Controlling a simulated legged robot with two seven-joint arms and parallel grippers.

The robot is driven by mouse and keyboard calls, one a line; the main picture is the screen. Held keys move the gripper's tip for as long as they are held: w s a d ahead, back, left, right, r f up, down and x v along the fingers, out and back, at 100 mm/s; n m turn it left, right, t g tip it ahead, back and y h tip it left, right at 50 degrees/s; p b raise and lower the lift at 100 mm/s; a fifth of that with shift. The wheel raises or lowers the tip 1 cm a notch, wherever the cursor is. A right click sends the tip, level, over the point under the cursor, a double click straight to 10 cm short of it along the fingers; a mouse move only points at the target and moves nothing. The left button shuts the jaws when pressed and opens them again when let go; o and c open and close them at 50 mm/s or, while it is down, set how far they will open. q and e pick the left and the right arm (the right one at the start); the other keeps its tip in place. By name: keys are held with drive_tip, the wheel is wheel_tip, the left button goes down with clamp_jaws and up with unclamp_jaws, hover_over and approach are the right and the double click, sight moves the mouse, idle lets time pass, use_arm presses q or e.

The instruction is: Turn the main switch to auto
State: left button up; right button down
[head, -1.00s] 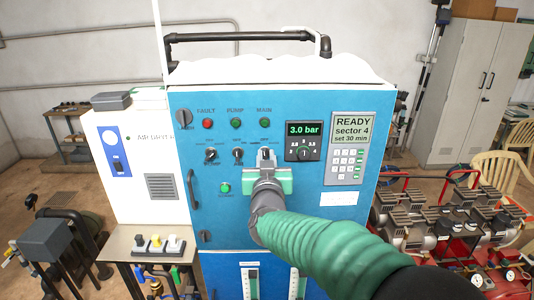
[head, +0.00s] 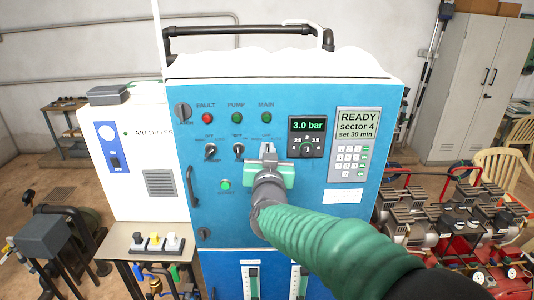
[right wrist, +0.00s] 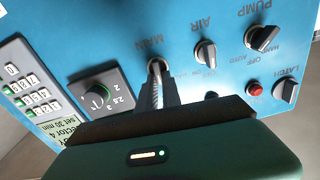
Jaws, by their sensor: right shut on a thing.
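The main switch (right wrist: 155,67) is a small knob on the blue control panel, under its MAIN label in the right wrist view. My right gripper (head: 268,151) is at the panel below the green MAIN lamp (head: 266,118). In the right wrist view its fingers (right wrist: 157,88) are shut on the main switch. The fingers cover most of the knob and the marks around it, so I cannot tell its setting. My left gripper is in neither view.
Two other knobs (head: 211,151) (head: 238,150) sit left of the main switch. A green button (head: 225,185) and door handle (head: 191,187) are lower left.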

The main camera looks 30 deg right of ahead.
drive_tip(key=m+b, duration=0.3)
drive_tip(key=f+m+b, duration=0.1)
drive_tip(key=m+b, duration=0.2)
drive_tip(key=m, duration=0.1)
drive_tip(key=shift+s+d+f+m, duration=0.1)
drive_tip(key=shift+d+f+m, duration=0.1)
drive_tip(key=shift+m, duration=0.1)
idle(0.3)
drive_tip(key=c, duration=1.5)
unclamp_jaws()
drive_tip(key=shift+r, duration=0.3)
drive_tip(key=shift+r, duration=0.1)
